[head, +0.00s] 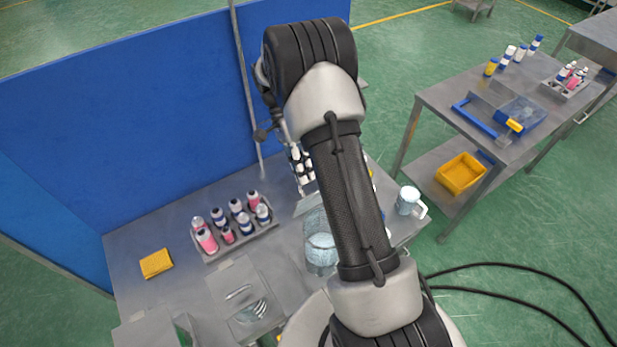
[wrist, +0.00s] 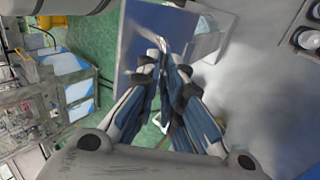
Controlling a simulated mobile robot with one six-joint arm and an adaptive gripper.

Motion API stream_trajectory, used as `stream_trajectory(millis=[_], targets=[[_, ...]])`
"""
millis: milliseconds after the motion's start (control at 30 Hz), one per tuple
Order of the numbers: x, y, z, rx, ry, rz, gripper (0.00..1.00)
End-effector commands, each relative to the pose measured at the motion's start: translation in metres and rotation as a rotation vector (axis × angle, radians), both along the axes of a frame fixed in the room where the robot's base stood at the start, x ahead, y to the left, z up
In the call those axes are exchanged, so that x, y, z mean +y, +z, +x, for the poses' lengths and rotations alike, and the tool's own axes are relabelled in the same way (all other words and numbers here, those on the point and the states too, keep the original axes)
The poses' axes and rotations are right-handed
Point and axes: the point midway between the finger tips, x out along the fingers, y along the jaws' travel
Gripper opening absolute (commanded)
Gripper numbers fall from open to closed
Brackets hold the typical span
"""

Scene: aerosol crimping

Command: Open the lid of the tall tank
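A clear tank (head: 321,252) stands on the metal table in the head view, partly hidden behind my arm. A pale flat panel (head: 309,204) shows at its upper rim; I cannot tell whether it is the lid. In the wrist view, the fingers of my gripper (wrist: 163,62) come close together at the tips. A thin pale curved piece (wrist: 158,40) shows beside the tips, in front of a blue-grey flat panel (wrist: 138,35). I cannot tell whether the fingers touch or grip it. A clear-walled box shape (wrist: 207,40) is just right of the tips.
A rack of bottles (head: 236,240), a yellow sponge (head: 156,263) and a lower clear container (head: 247,308) are left of the tank. A white mug (head: 408,201) is to the right. A blue partition (head: 130,110) stands behind the table. A side table (head: 460,115) stands right.

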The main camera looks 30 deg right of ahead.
Motion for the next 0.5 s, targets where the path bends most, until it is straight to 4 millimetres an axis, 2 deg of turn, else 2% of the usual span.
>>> stream_trajectory(millis=[33,500], targets=[[0.002,-0.018,0.003,0.001,-0.002,0.005,0.0],[0.003,-0.038,0.034,0.035,-0.006,0.004,0.0]])
